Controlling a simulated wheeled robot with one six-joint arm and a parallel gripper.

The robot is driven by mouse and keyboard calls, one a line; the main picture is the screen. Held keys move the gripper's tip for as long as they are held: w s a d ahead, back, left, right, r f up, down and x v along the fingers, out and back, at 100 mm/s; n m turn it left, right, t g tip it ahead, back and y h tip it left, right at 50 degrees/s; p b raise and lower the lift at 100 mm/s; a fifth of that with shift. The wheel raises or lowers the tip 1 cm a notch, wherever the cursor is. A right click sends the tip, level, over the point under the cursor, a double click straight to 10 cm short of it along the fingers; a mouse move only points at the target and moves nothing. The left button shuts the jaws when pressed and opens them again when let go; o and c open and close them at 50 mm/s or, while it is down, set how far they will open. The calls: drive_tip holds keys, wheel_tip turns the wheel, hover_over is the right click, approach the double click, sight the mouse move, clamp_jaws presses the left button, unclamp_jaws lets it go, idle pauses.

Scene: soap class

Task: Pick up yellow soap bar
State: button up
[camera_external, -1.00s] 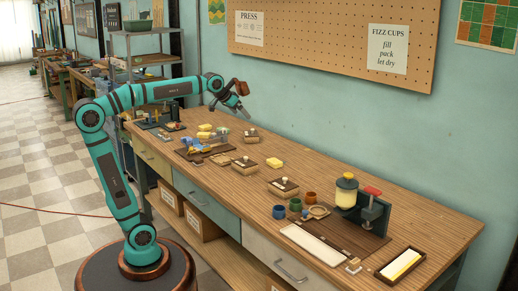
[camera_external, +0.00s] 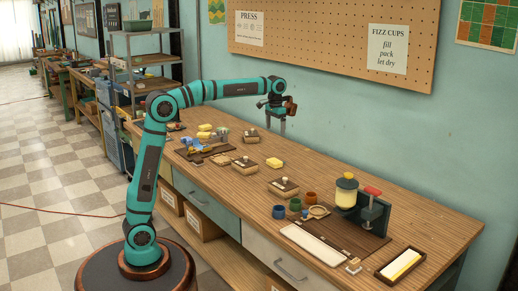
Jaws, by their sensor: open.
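A yellow soap bar (camera_external: 274,163) lies alone on the wooden workbench (camera_external: 330,185), near its middle. Two more yellow bars, one at the back (camera_external: 205,127) and one just in front of it (camera_external: 203,135), lie farther left. My gripper (camera_external: 275,128) points down above the bench, over the far side of the lone bar and apart from it. It is open, and I see nothing held in it. Its fingers are small and dark here, so their exact gap is hard to see.
Wooden stamps, one of them (camera_external: 284,187) in front of the lone bar, stand nearby. Small coloured cups (camera_external: 279,212), a press with a red handle (camera_external: 372,208) and a white tray (camera_external: 316,246) fill the right part. The bench behind the lone bar is clear.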

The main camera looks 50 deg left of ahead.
drive_tip(key=f, duration=0.1)
hover_over(275, 161)
wheel_tip(275, 161, down, 11)
drive_tip(key=shift+w+a+f, duration=0.1)
drive_tip(key=shift+w+f, duration=0.05)
drive_tip(key=shift+f, duration=0.05)
drive_tip(key=shift+s+f, duration=0.2)
drive_tip(key=shift+f, duration=2.4)
drive_tip(key=shift+c, duration=0.5)
drive_tip(key=c, duration=1)
